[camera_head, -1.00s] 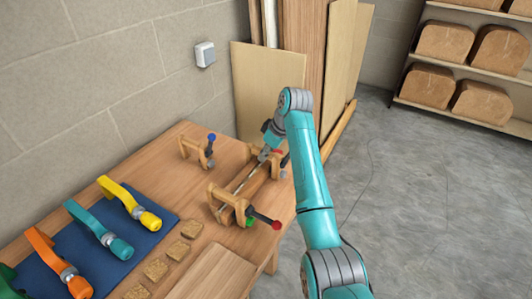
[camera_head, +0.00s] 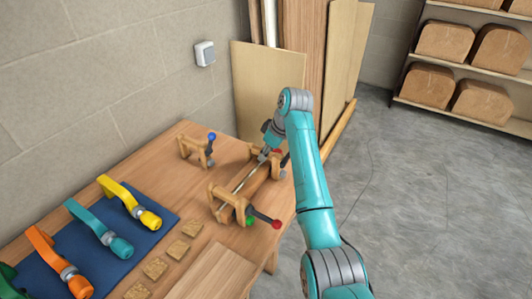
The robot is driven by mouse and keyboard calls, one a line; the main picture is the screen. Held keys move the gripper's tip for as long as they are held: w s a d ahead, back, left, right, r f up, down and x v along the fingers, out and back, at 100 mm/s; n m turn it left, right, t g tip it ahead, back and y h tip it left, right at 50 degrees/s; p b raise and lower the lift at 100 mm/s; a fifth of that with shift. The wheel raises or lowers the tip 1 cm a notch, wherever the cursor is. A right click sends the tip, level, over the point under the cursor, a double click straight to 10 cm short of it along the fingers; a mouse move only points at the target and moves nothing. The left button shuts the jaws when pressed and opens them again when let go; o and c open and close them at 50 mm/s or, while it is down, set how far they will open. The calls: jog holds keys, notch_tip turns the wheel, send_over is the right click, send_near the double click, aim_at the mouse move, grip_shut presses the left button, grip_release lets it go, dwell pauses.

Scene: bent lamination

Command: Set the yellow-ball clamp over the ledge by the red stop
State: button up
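My gripper (camera_head: 266,154) reaches down at the far end of the wooden form on the bench, close to a wooden clamp (camera_head: 254,150). Its fingers are small and partly hidden, so I cannot tell whether they are open or holding that clamp. No yellow ball shows on any wooden clamp. A red piece (camera_head: 277,151), possibly the red stop, is right beside my gripper. A dark handle (camera_head: 284,160) sticks up just to its right. The ledge there is mostly hidden by my gripper and the clamp.
A red-ball wooden clamp (camera_head: 231,199) sits at the form's near end, beside a green piece (camera_head: 250,221). A blue-ball clamp (camera_head: 195,149) stands at the back left. Colored clamps, including a yellow one (camera_head: 128,201), lie on a blue mat (camera_head: 158,238). Cork pads (camera_head: 179,249) lie in front.

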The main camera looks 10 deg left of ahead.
jog(key=o, duration=0.4)
jog(key=shift+f, duration=0.1)
jog(key=v, duration=1.2)
